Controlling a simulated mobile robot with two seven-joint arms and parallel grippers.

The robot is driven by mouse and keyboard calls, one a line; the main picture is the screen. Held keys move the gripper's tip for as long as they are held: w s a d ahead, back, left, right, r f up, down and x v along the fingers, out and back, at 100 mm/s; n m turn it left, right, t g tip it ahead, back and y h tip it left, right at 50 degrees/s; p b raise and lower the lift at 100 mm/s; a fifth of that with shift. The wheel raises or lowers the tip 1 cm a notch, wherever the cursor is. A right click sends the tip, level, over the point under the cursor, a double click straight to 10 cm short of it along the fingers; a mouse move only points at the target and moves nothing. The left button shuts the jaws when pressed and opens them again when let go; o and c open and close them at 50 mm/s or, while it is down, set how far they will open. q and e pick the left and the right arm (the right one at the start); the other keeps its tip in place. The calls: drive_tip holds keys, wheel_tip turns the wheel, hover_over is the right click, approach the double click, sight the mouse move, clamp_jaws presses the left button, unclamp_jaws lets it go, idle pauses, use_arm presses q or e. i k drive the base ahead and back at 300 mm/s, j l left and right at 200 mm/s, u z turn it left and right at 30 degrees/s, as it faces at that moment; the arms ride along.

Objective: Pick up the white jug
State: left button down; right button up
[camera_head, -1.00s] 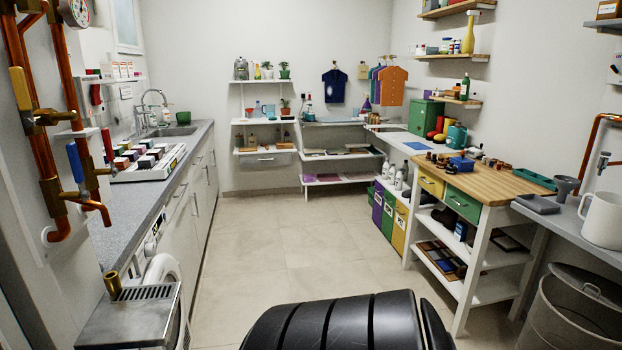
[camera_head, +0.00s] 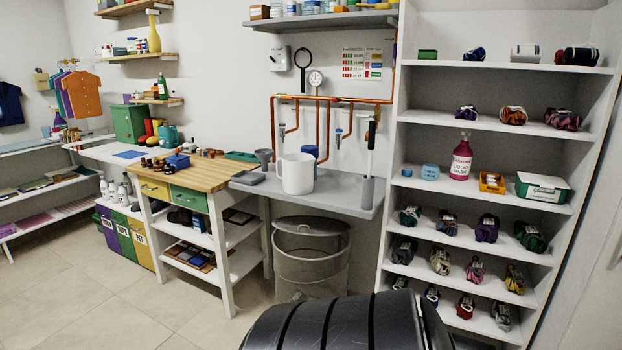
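The white jug (camera_head: 297,176) stands upright on the grey counter (camera_head: 341,196) under the copper pipes, with its handle towards the left. A blue cylindrical vessel is partly hidden behind it. Neither of my grippers shows in the view. The black ribbed part at the bottom middle is my own body.
A grey funnel (camera_head: 264,157) and a grey tray (camera_head: 247,178) are left of the jug. A grey upright tool (camera_head: 368,165) stands to its right. A bin (camera_head: 311,255) is below the counter. A wooden workbench (camera_head: 190,171) is left, tall shelves (camera_head: 389,200) right. Floor at left is clear.

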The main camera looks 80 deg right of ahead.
sight(297, 178)
drive_tip(key=z, duration=2.55)
drive_tip(key=i+j+z, duration=0.1)
drive_tip(key=z, duration=0.25)
drive_tip(key=i+j+z, duration=0.15)
drive_tip(key=z, duration=0.2)
drive_tip(key=i+j+z, duration=0.15)
drive_tip(key=z, duration=0.2)
